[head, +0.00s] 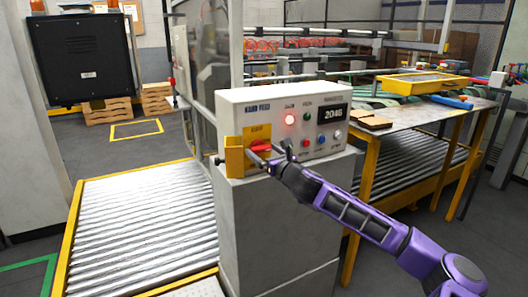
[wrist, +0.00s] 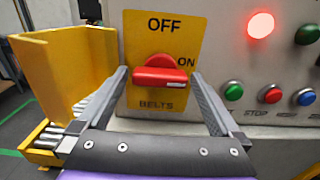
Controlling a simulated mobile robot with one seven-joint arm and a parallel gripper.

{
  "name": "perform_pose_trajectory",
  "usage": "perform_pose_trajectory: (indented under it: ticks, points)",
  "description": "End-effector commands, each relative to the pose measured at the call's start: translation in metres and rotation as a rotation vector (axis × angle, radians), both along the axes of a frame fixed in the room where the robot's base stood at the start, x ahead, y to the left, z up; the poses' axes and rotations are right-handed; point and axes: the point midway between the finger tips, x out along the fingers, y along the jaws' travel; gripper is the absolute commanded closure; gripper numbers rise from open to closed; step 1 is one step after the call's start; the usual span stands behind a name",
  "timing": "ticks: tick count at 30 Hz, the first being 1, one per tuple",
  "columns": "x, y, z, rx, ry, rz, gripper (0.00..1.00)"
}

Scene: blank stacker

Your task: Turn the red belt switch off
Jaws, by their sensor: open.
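The red belt switch (wrist: 160,76) is a rotary knob on a yellow plate (wrist: 187,22) marked OFF at the top, ON at the right and BELTS below. Its handle lies level, with the white-marked end at the right, near ON. In the head view the switch (head: 261,147) sits at the lower left of the white control panel (head: 232,101). My gripper (wrist: 163,78) is open, with one finger on each side of the knob. I cannot tell whether a finger touches it. In the head view my gripper (head: 267,157) is at the panel's front and partly covers the plate.
A yellow bracket (wrist: 62,70) stands just left of the switch. A lit red lamp (wrist: 260,24) and green, red and blue buttons (wrist: 270,93) are to the right. A roller conveyor (head: 140,225) lies at the left, and a worktable (head: 440,117) stands at the right.

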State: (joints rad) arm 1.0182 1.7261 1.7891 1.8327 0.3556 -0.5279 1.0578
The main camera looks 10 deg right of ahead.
Motion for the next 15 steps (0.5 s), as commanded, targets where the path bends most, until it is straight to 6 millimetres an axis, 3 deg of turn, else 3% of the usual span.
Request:
perform_pose_trajectory:
  ticks: [8,15]
  points:
    - [0.0012,0.0000,0.0001,0.000,0.000,-0.001,0.00]
    - [0.0010,-0.0001,0.0000,0.000,0.000,-0.001,0.43]
